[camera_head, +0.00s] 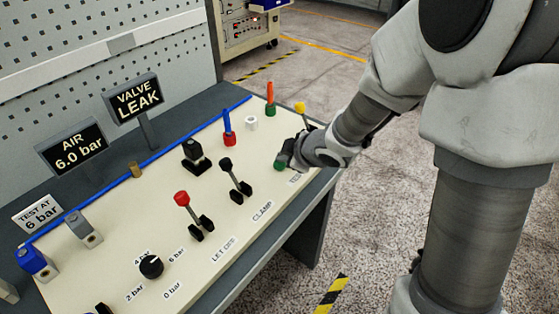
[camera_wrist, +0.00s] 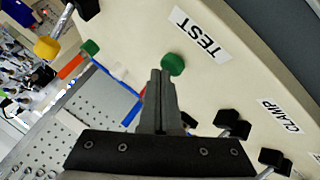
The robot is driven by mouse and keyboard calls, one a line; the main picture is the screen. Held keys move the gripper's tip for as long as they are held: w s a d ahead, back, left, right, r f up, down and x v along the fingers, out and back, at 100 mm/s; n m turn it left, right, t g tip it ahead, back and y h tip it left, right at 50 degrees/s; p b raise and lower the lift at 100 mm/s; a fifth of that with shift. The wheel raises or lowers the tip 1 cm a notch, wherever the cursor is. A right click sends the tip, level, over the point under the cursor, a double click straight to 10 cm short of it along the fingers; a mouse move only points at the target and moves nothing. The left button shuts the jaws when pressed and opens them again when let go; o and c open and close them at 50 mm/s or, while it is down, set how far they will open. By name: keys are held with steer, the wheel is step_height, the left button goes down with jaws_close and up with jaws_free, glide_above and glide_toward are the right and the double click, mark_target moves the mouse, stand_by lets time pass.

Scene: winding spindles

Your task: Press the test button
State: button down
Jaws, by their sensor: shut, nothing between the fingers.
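The test button is a round green knob (camera_head: 279,165) near the right end of the cream panel (camera_head: 228,252), beside a small TEST label (camera_head: 296,178). In the wrist view the green button (camera_wrist: 173,63) shows right by my fingertips, with the TEST label (camera_wrist: 200,34) above it. My gripper (camera_head: 287,158) is shut and empty, its closed fingers (camera_wrist: 161,73) pointing toward the button and overlapping its left edge in the wrist view. I cannot tell whether the fingertips touch it or how far it is pressed.
Levers with a black knob (camera_head: 226,163) and a red knob (camera_head: 182,199) stand left of the button. A yellow-knobbed lever (camera_head: 299,107) and an orange-and-green piece (camera_head: 270,97) stand behind my gripper. A sign (camera_head: 135,98) reads VALVE LEAK; another (camera_head: 73,148) reads AIR 6.0 bar.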

mark_target(283, 165)
steer(key=shift+r+p, duration=0.65)
steer(key=shift+r, duration=0.1)
step_height(283, 165, up, 5)
steer(key=p, duration=0.5)
stand_by(0.5)
